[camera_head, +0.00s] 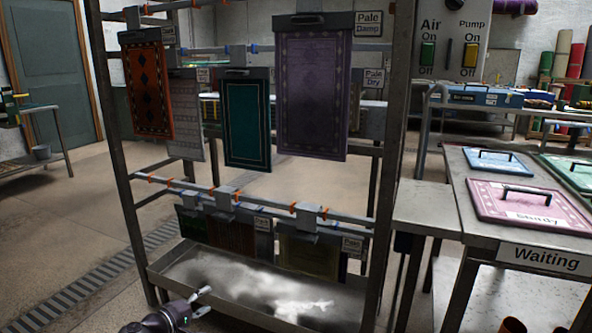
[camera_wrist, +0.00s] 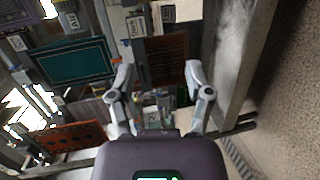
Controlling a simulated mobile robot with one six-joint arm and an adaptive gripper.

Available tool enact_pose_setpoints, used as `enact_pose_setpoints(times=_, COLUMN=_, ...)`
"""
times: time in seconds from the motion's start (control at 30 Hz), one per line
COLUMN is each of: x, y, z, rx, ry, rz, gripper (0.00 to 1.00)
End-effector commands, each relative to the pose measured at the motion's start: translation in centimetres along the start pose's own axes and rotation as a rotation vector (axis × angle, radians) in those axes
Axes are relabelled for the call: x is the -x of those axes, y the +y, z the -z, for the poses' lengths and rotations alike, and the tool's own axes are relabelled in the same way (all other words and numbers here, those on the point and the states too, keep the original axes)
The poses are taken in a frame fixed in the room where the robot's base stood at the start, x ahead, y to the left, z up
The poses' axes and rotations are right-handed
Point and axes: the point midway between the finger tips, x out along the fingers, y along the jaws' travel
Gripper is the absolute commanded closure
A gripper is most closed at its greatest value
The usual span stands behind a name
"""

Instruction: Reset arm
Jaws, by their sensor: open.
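My gripper (camera_head: 202,302) shows at the bottom of the head view, low in front of the metal rack (camera_head: 118,130) and close to the front of its wet tray (camera_head: 178,288). In the wrist view my gripper (camera_wrist: 158,80) has its two fingers spread apart with nothing between them. The wrist view is turned, with the rack's hanging rugs beyond the fingers. A teal rug (camera_head: 247,124), a purple rug (camera_head: 313,95) and an orange rug (camera_head: 148,90) hang on the rack's upper bars.
Smaller rugs hang low over the tray, which holds whitish foam or water. A metal table labelled Waiting (camera_head: 540,258) stands at right with a pink handled panel (camera_head: 530,200). A floor drain (camera_head: 100,277) runs at left, with open floor around it.

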Motion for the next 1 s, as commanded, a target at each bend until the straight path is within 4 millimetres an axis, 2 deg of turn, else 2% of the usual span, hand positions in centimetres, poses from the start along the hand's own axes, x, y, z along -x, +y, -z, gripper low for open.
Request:
enact_pose_setpoints(times=0.2, x=-5.6, y=-0.3, z=-4.8, rx=-0.042, ry=-0.112, rz=0.148, gripper=0.35)
enact_pose_setpoints(times=0.4, x=-9.7, y=-1.0, z=-9.2, rx=-0.093, ry=-0.21, rz=0.289, gripper=0.35)
enact_pose_setpoints(times=0.7, x=-14.2, y=-2.0, z=-16.0, rx=-0.192, ry=-0.348, rz=0.496, gripper=0.35)
enact_pose_setpoints(times=1.0, x=-17.0, y=-2.8, z=-22.5, rx=-0.317, ry=-0.469, rz=0.697, gripper=0.35)
